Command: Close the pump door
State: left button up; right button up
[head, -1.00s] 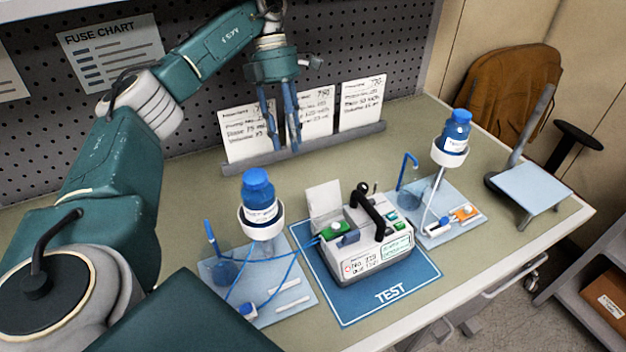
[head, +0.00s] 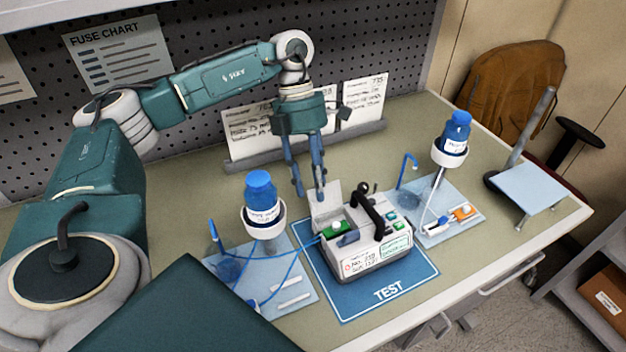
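The infusion pump (head: 362,253) stands on the blue TEST mat (head: 400,293). It is a grey-white box with a black handle. Its pale door (head: 326,203) stands open, raised at the back left of the pump, with a green part (head: 336,230) showing in the opening. My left gripper (head: 309,195) points down just behind the door. Its two blue-grey fingers are apart with nothing between them. The right fingertip is close to the door's top edge; I cannot tell whether it touches. My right gripper is not in view.
A blue-capped bottle in a white ring holder (head: 262,214) stands left of the pump, with blue tubing running to the pump. Another bottle (head: 453,140) stands on the right tray. Cards in a rack (head: 248,132) line the back. The bench between rack and pump is mostly clear.

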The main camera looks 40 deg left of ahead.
aim_at(320, 206)
pick_arm(q)
jog(key=shift+c, duration=0.3)
grip_shut()
jog(key=shift+d+r, duration=0.1)
jog(key=shift+s+d+r+t+y, duration=0.2)
jog(key=shift+d+t+y, duration=0.1)
jog(key=shift+y, duration=0.4)
jog(key=shift+s+d+t+y, duration=0.15)
jog(key=shift+d+t+y, duration=0.2)
jog(key=shift+y, duration=0.25)
jog(key=shift+s+d+r+t+y+b, duration=0.15)
jog(key=shift+s+d+t+y+b, duration=0.15)
jog(key=shift+d+t+y+b, duration=0.4)
jog(key=shift+s+d+r+t+y+b, duration=0.1)
jog(key=shift+s+d+t+y+b, duration=0.3)
jog(key=shift+y+b, duration=0.6)
jog(key=shift+w+d, duration=0.1)
jog(key=shift+o, duration=0.3)
grip_release()
